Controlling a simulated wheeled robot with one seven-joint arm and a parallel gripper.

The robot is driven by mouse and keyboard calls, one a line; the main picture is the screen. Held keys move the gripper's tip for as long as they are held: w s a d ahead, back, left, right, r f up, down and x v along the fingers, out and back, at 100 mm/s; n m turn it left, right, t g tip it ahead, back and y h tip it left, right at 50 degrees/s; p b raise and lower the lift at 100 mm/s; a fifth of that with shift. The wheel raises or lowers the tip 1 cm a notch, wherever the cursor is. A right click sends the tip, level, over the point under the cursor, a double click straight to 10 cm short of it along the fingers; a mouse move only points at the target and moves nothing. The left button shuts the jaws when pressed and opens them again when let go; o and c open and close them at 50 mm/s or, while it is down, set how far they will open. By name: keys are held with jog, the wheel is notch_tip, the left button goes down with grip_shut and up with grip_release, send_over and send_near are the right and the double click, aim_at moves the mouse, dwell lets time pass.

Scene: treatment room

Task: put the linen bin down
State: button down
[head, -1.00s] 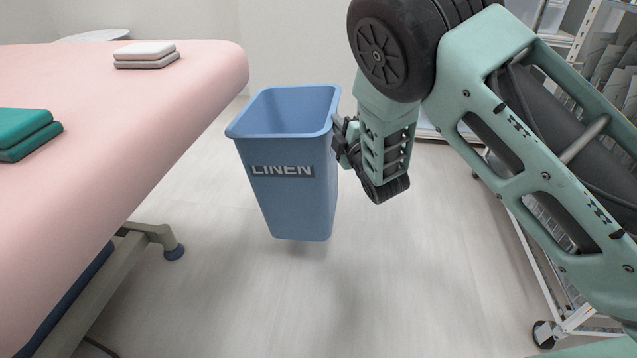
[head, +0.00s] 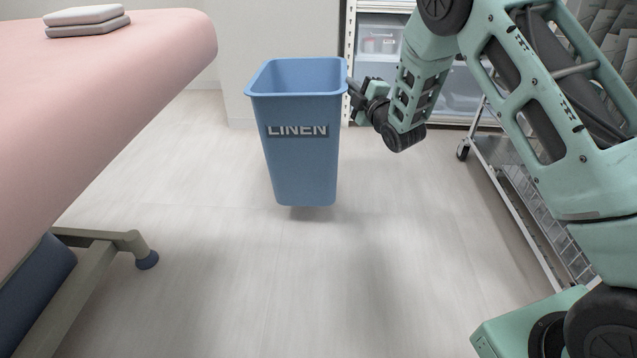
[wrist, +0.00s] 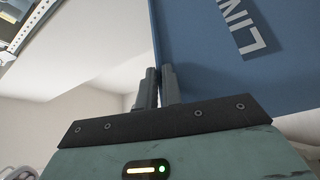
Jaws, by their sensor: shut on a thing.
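The linen bin (head: 300,150) is a blue, tapered, open-topped bin with a LINEN label on its front. It hangs upright in the middle of the head view, with a shadow on the floor just under its base, so it seems a little above the floor. My gripper (head: 357,90) is at the bin's right side near the rim, shut on it. In the wrist view my gripper's fingers (wrist: 157,87) are close together at the edge of the blue bin wall (wrist: 215,60). The bin's inside bottom is hidden.
A pink treatment bed (head: 120,95) with folded towels (head: 87,20) stands at left, its wheeled leg (head: 146,258) reaching onto the floor. A wire cart (head: 520,190) stands at right. Shelving with clear boxes (head: 380,42) is behind. The pale floor (head: 230,290) in front is clear.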

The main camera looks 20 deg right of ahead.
notch_tip(320, 180, down, 9)
jog(key=w+b, duration=0.1)
jog(key=b, duration=0.7)
jog(key=shift+r, duration=0.15)
jog(key=c, duration=2)
grip_release()
jog(key=shift+d, duration=0.1)
jog(key=o, duration=0.4)
jog(key=shift+o, duration=0.2)
jog(key=shift+s, duration=0.1)
